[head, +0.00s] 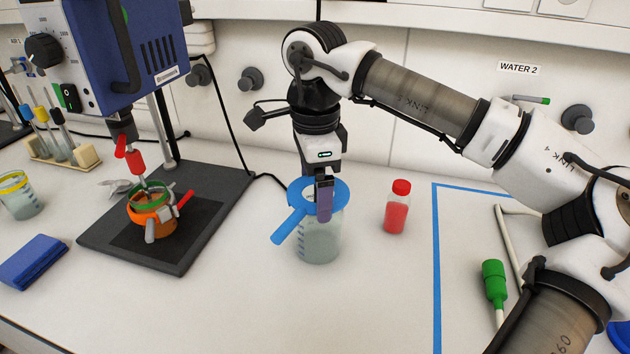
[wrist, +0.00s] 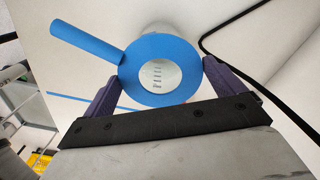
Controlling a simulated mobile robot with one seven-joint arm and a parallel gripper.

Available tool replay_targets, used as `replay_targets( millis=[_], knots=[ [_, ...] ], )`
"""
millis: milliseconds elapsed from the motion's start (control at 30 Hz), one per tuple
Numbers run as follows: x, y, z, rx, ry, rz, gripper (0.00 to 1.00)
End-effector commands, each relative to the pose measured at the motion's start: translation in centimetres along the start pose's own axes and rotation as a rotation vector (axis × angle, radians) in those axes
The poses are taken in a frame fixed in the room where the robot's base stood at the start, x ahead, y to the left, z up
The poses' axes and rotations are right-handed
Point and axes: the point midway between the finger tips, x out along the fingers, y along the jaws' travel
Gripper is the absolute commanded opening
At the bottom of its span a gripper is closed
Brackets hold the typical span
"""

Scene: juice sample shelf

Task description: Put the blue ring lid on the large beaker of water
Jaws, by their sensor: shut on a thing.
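The blue ring lid (head: 288,226) is a flat blue ring with a paddle handle pointing to the lower left in the head view. The large beaker of water (head: 320,240) stands upright on the bench directly under the ring. My gripper (head: 324,200) points down at the ring and is shut on it. In the wrist view my gripper's purple fingers (wrist: 163,88) flank the blue ring lid (wrist: 134,80), and the beaker's printed scale (wrist: 157,76) shows through its opening. The ring lies over or very near the beaker's rim; I cannot tell whether it touches.
A red-capped bottle (head: 397,208) stands to the right of the beaker. A stirrer stand with a dark base plate (head: 135,251) and an orange-clamped vessel (head: 155,218) is at left. A blue box (head: 34,261) lies at far left. The bench in front of the beaker is clear.

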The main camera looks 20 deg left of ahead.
Motion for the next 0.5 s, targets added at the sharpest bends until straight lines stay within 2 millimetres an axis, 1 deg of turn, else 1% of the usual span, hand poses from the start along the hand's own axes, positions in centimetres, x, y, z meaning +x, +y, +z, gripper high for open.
replay_targets(
  millis=[367, 400, 433, 500],
  knots=[
    [0.22, 0.00, 0.00, 0.000, 0.000, 0.000, 0.72],
    [0.22, 0.00, 0.00, 0.000, 0.000, 0.000, 0.97],
    [0.21, 0.00, 0.00, 0.000, 0.000, 0.000, 1.00],
    [0.21, 0.00, 0.00, 0.000, 0.000, 0.000, 1.00]
  ],
)
